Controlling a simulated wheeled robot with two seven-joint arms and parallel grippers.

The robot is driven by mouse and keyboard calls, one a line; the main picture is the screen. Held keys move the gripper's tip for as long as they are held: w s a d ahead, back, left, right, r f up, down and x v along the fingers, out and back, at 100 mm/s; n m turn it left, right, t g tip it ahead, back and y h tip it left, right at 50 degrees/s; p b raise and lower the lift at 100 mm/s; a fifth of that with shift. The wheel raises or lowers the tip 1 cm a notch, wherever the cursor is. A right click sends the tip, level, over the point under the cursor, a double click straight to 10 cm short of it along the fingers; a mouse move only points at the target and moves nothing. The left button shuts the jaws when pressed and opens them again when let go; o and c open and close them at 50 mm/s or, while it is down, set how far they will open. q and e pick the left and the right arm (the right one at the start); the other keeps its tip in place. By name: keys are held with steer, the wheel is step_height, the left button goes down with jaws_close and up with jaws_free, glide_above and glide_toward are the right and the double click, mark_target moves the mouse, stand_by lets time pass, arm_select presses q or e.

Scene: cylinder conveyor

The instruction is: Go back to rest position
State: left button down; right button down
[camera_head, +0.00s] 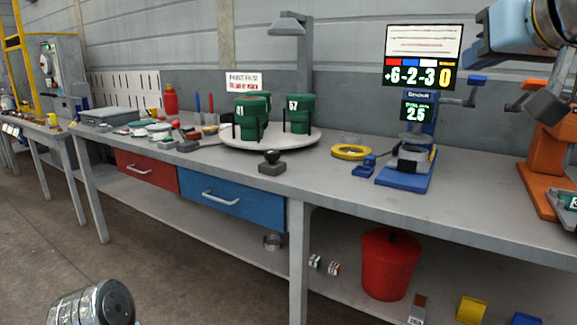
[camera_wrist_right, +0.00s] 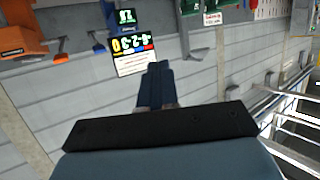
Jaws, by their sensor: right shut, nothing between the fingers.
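My right gripper (camera_wrist_right: 158,68) is shut and empty in the right wrist view. Its dark fingers are together and touch nothing that I can see. In the head view my right arm (camera_head: 521,32) is raised at the upper right, above the bench and in front of the wall. The wrist view is upside down. My left gripper is not in view.
An orange press (camera_head: 546,150) stands below my right arm. A red bucket (camera_head: 388,270) sits underneath.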

steer(key=w+a+f+n+g+y, duration=0.1)
steer(key=w+f+g, duration=0.1)
steer(key=w+f, duration=0.85)
steer(key=w+a+f+g+y, duration=0.2)
steer(key=w+f, duration=0.5)
steer(key=f, duration=0.6)
steer(key=w+a+f+g+y, duration=0.1)
steer(key=a+f, duration=0.2)
steer(key=f, duration=1)
steer(key=w+a+f+g+y, duration=0.1)
steer(key=a+f+g, duration=0.15)
steer(key=f, duration=1.05)
steer(key=s+a+f+g, duration=0.1)
steer(key=s+a+f, duration=0.15)
steer(key=f, duration=0.45)
steer(key=s+a+f+m+g, duration=0.1)
steer(key=s+f, duration=0.3)
steer(key=f, duration=0.4)
steer(key=s+a+f+g, duration=0.1)
steer(key=s+a+f, duration=0.1)
steer(key=s+f, duration=0.35)
steer(key=s+f+m+g, duration=0.1)
steer(key=s+f+g, duration=0.2)
steer(key=s+f, duration=1.2)
steer(key=s, duration=0.4)
steer(key=shift+s+a+f+m+h, duration=0.15)
steer(key=shift+s+f+m+h, duration=0.15)
steer(key=shift+h, duration=0.1)
